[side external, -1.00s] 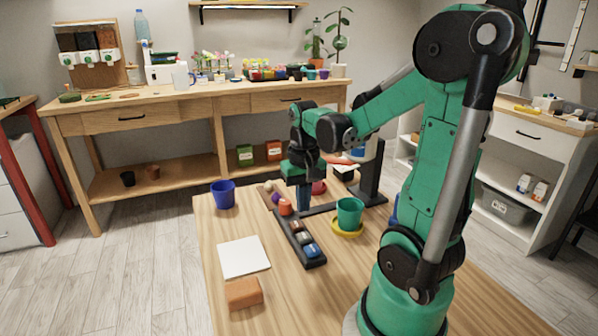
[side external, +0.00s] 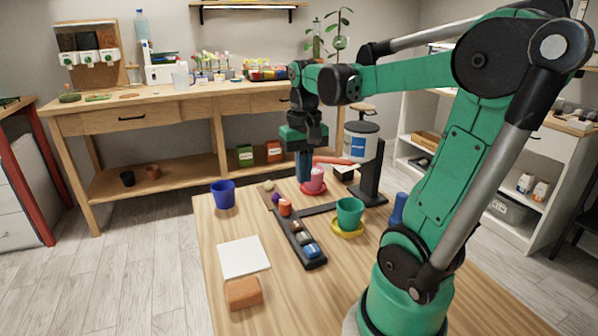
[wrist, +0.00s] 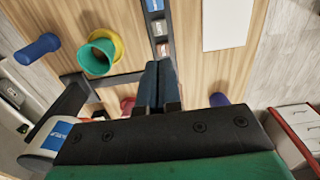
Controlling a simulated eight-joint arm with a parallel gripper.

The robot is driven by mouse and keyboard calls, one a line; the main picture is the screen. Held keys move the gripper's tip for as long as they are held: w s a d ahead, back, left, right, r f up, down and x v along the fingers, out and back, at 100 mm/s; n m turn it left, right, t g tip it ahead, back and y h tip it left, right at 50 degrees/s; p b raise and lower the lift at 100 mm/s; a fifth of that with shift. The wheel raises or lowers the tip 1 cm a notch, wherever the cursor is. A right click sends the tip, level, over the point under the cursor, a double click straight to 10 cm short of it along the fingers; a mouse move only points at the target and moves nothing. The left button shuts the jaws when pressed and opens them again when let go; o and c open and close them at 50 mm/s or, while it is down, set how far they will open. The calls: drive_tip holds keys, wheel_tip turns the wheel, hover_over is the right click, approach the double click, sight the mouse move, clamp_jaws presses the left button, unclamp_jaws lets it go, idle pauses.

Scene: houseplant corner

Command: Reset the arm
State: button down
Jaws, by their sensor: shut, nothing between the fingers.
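My gripper (side external: 305,180) is raised above the back of the wooden table, pointing down, with its blue fingers together and empty. The closed fingers also show in the wrist view (wrist: 158,85). A pink pot (side external: 317,178) on a red saucer (side external: 304,189) stands just right of the fingertips in the side view. A green pot (side external: 350,212) stands on a yellow saucer (side external: 346,233) further forward. A black tray (side external: 313,262) holds several small items in a row, with an orange piece (side external: 285,208) at its far end.
A stand with a white canister (side external: 361,143) and red lever (side external: 333,160) rises at the table's back right. A blue pot (side external: 223,194), white sheet (side external: 243,257) and orange-brown block (side external: 243,293) lie left. A blue cylinder (side external: 398,208) stands near my arm. Air above the table's left is clear.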

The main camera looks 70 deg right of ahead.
drive_tip(key=w+a+f+n+t, duration=0.1)
drive_tip(key=w+a+n+t, duration=0.1)
drive_tip(key=a, duration=0.6)
drive_tip(key=w+a+f+n+t, duration=0.1)
drive_tip(key=w+a+n+t, duration=0.2)
drive_tip(key=a+n+t, duration=0.2)
drive_tip(key=a+n, duration=0.2)
drive_tip(key=a, duration=0.1)
drive_tip(key=shift+w+a, duration=0.15)
drive_tip(key=shift+w, duration=0.2)
idle(0.4)
